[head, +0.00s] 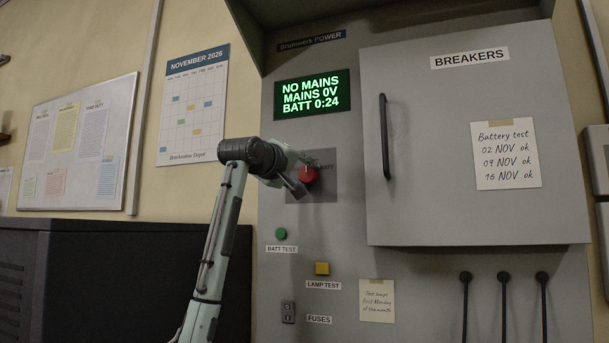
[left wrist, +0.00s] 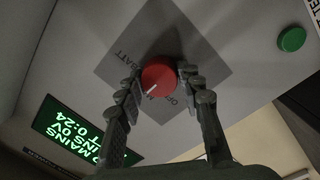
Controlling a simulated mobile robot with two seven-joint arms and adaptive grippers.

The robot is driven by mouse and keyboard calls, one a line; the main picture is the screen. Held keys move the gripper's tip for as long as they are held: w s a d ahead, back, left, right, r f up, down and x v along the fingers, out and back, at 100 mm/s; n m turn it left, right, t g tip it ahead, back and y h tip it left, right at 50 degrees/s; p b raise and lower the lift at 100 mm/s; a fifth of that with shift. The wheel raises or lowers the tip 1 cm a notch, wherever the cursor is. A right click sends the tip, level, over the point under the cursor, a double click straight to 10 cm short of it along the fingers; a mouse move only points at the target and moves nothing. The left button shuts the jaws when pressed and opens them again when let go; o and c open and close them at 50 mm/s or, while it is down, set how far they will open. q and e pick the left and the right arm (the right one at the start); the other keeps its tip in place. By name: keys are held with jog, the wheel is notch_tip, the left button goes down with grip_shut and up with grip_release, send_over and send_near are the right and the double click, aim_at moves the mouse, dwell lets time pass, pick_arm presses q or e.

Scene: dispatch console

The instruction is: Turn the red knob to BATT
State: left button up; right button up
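The red knob (head: 307,174) sits on a dark square plate (head: 326,188) on the grey console. In the left wrist view the knob (left wrist: 159,76) has a white pointer mark turned to the partly covered label starting with M. BATT is printed toward the upper left of the plate (left wrist: 190,42), and OFF shows beside the knob. My left gripper (head: 301,175) is at the knob, with one finger on each side of it in the left wrist view (left wrist: 159,80). The fingers are apart; contact is unclear. My right gripper is not in view.
The display (head: 312,94) reads NO MAINS, MAINS 0V, BATT 0:24. A green button (head: 281,234) and a yellow button (head: 322,268) lie below the knob. The BREAKERS door (head: 440,130) with its black handle (head: 384,137) stands out to the right.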

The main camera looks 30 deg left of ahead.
pick_arm(q)
jog(key=c, duration=0.4)
jog(key=m, duration=0.6)
jog(key=shift+g, duration=0.3)
jog(key=m, duration=0.5)
jog(key=shift+r+g+y, duration=0.1)
jog(key=shift+g+y, duration=0.2)
jog(key=shift+m, duration=0.3)
jog(key=o, duration=1.2)
jog(key=shift+s, duration=0.15)
